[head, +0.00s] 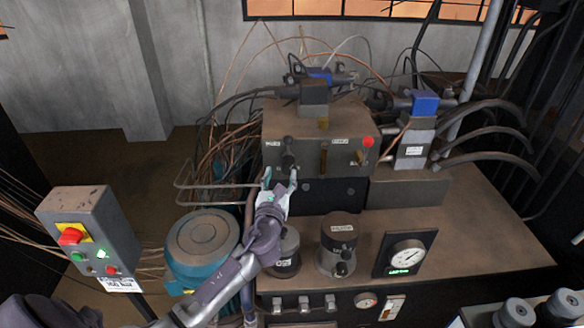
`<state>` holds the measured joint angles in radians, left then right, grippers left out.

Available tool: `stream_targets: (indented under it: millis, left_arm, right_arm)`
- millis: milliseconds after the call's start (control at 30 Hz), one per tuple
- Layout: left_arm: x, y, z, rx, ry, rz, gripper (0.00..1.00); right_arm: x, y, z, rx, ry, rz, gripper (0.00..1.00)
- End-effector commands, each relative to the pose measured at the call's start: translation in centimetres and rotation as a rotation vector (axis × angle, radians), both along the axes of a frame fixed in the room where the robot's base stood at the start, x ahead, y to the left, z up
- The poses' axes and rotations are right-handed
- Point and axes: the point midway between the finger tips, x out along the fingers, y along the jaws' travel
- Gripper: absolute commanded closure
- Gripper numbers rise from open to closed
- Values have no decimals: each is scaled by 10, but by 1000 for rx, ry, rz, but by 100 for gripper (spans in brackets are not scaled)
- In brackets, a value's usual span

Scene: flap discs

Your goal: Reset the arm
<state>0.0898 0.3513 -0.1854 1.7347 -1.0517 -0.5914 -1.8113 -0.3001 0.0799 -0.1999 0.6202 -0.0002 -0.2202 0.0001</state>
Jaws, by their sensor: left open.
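My left arm comes in from the lower left, and its gripper (280,180) is open in front of the control box (322,146). Its two fingers point up, just below a dark lever or knob (289,160) on the box's left side. I cannot tell whether the fingers touch it. No object shows between the fingers. The box's front also carries a red button (368,142), a brass-coloured lever (360,157) and a vertical brown slot. My right gripper is not in view.
A grey button box (88,236) with a red button stands at left. A teal motor (202,246) is beside my arm. Two dark cylinders, one of them here (338,245), and a dial gauge (405,254) stand on the bench. Cables and hoses crowd the back and right.

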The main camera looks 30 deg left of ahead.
Motion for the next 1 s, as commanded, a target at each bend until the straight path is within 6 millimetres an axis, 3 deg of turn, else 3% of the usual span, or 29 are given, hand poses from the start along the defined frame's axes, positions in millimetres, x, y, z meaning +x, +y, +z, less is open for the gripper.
stream_targets:
  millis: [233, 367, 467, 600, 700, 1000]
  left_arm:
    - [-4, 0, -3, -41, -2, 6, 44]
    - [-31, -3, -26, -347, -19, 56, 44]
    - [-75, -9, -60, -788, -44, 171, 44]
    - [-152, -33, -110, -1441, -87, 452, 44]
    - [-197, -54, -130, -1752, -118, 660, 44]
    - [-288, -102, -149, -2195, -192, 1165, 44]
  right_arm:
    - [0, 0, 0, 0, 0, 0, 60]
    - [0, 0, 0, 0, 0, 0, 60]
    - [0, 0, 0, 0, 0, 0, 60]
    - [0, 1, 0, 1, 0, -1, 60]
    - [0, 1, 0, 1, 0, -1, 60]
    - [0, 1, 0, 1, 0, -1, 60]
